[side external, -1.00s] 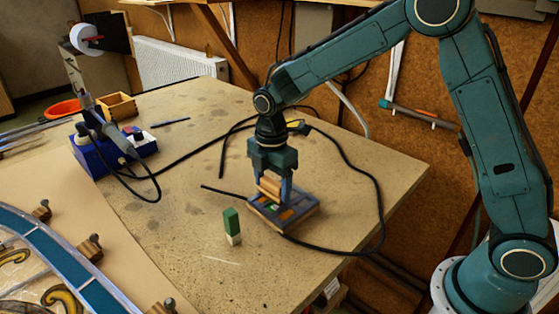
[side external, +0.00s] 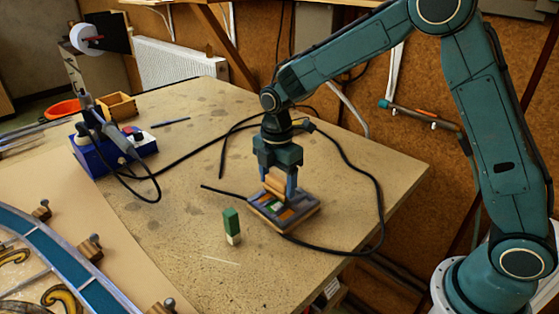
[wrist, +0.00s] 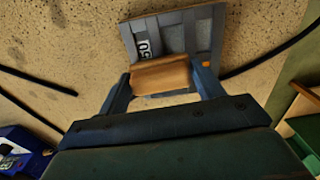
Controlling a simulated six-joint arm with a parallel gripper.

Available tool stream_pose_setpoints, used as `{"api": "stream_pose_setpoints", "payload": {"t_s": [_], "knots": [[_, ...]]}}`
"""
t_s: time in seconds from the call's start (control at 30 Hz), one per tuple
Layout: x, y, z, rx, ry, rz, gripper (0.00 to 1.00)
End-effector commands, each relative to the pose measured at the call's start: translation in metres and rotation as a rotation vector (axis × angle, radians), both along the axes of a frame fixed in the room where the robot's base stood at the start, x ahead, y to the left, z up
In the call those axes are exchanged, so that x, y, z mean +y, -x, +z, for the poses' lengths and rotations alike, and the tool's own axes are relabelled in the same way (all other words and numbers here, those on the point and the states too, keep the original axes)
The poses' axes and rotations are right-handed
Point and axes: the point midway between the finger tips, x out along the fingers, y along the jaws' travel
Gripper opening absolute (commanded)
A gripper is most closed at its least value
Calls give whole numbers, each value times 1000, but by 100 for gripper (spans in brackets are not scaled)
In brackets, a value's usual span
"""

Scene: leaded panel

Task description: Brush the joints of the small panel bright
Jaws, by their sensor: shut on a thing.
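The small panel (side external: 298,216) lies flat on the table, a square with grey lines and coloured pieces of blue, orange and green. My gripper (side external: 280,188) points down over it, shut on a wooden brush block (side external: 273,185). In the wrist view the brush (wrist: 160,76) lies crosswise between the two fingers, and the panel (wrist: 203,32) shows grey beyond it with a small black-and-white marking. The bristles are hidden, so I cannot tell whether they touch the panel. The brush hides part of the panel.
A green-and-white block (side external: 232,226) stands upright left of the panel. A black cable (side external: 381,195) loops around the right side and passes close to the panel's front edge. A blue soldering station (side external: 92,156) and a large leaded panel (side external: 69,267) are at left.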

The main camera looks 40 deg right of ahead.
Motion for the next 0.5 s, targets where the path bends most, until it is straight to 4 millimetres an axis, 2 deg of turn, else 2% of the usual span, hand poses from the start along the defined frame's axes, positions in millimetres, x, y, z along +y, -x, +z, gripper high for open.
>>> {"api": "stream_pose_setpoints", "payload": {"t_s": [0.17, 0.23, 0.3, 0.5], "knots": [[-14, 1, 0, 1, 1, -3, 45], [-13, 0, 3, -1, 0, -1, 45], [-12, 0, 18, -5, 0, -1, 45], [-12, 0, 32, -2, 0, -1, 45]]}}
